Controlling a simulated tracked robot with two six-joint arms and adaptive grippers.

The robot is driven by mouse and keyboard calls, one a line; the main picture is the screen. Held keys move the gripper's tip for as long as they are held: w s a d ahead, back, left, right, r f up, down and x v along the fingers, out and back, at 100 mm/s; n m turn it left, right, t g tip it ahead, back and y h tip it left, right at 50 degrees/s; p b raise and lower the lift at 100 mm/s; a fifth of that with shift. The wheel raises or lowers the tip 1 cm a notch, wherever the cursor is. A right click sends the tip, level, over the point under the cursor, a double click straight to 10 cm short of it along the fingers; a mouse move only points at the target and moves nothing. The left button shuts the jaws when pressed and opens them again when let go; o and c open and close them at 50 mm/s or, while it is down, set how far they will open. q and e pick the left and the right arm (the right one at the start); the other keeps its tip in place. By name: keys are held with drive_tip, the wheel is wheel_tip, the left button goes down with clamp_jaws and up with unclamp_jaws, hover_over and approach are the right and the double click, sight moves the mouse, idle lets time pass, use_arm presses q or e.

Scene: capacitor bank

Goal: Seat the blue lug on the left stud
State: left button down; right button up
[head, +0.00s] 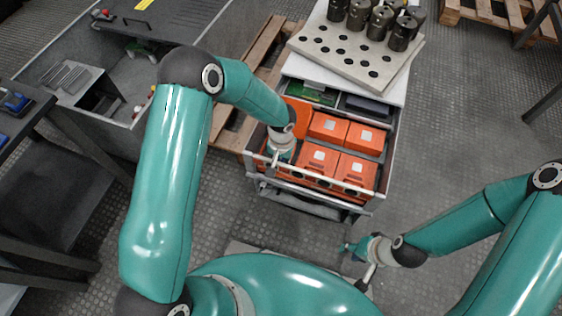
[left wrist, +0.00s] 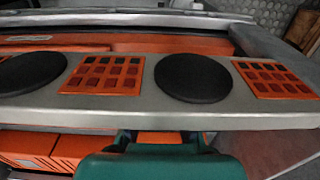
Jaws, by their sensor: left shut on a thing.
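My left gripper (head: 280,160) reaches down over the front of an open drawer. It is shut on the pale bar (head: 335,180) along the drawer front. In the left wrist view this grey bar (left wrist: 140,118) carries black discs and orange grid patches, with my left gripper (left wrist: 162,140) at its near edge. My right gripper (head: 355,265) is open and empty above the floor, right of my base. I cannot make out a blue lug or a left stud in either view.
Several orange boxes (head: 328,127) fill the drawer. A perforated plate (head: 335,62) with dark cylinders (head: 375,24) lies on the cart top. A wooden pallet (head: 232,118) stands left of the cart.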

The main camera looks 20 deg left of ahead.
use_arm(q)
drive_tip(key=shift+f+b, duration=0.6)
drive_tip(key=shift+b, duration=0.3)
idle(1.0)
drive_tip(key=c, duration=1.1)
unclamp_jaws()
